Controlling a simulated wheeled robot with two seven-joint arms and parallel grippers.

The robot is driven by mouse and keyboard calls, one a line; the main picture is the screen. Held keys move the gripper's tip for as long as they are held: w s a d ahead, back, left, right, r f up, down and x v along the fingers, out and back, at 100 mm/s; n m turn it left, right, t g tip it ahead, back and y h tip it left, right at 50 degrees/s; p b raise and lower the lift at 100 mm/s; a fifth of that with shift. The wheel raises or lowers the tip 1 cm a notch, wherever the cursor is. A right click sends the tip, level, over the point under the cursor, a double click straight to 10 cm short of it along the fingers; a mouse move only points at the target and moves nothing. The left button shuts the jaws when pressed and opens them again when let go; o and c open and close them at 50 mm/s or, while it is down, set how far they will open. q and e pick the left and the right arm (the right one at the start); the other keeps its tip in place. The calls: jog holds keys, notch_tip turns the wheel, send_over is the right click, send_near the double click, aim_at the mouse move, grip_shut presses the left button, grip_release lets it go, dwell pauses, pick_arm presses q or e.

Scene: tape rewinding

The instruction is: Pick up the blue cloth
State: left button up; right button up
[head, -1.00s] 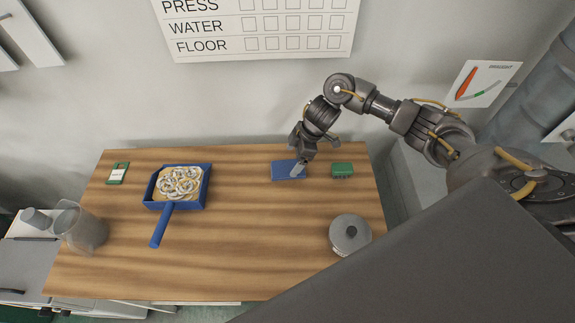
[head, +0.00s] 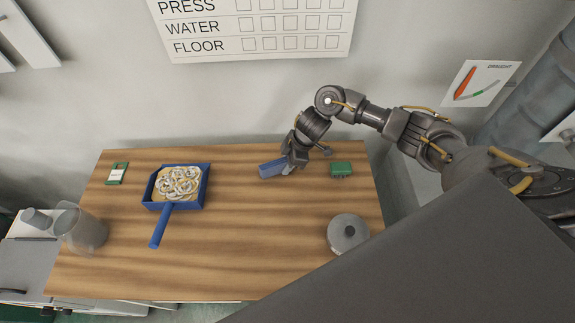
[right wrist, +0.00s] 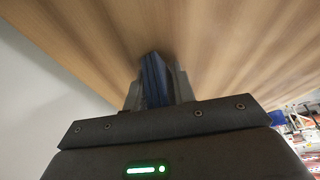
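The blue cloth (head: 272,168) is a small flat blue rectangle near the back of the wooden table, right of centre. My right gripper (head: 288,165) is at its right end. In the right wrist view the blue cloth (right wrist: 154,80) stands between the two fingers (right wrist: 156,88), which are closed against it. The cloth looks tilted and slightly off the table, but the gap is hard to judge. My left gripper does not show in either view.
A green block (head: 341,169) sits just right of the gripper. A lidded metal pot (head: 347,233) stands at the front right. A blue dustpan (head: 205,190) with pale rings lies left. A clear jug (head: 82,231) stands at the left edge. The table's middle (head: 250,235) is clear.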

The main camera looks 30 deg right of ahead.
jog(key=shift+a, duration=0.1)
jog(key=c, duration=0.5)
grip_shut()
jog(key=shift+w+r+b, duration=0.1)
jog(key=shift+r+b, duration=0.3)
jog(key=shift+r, duration=0.25)
jog(key=shift+r+b, duration=0.45)
jog(key=shift+r, duration=0.3)
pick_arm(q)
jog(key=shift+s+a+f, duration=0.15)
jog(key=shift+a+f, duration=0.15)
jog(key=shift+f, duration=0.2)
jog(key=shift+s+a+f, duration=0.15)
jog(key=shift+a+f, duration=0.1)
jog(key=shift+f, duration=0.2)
pick_arm(e)
jog(key=s+d+r, duration=0.1)
jog(key=s+r, duration=0.9)
jog(key=s, duration=0.4)
jog(key=shift+d+r, duration=0.15)
jog(key=shift+s, duration=0.1)
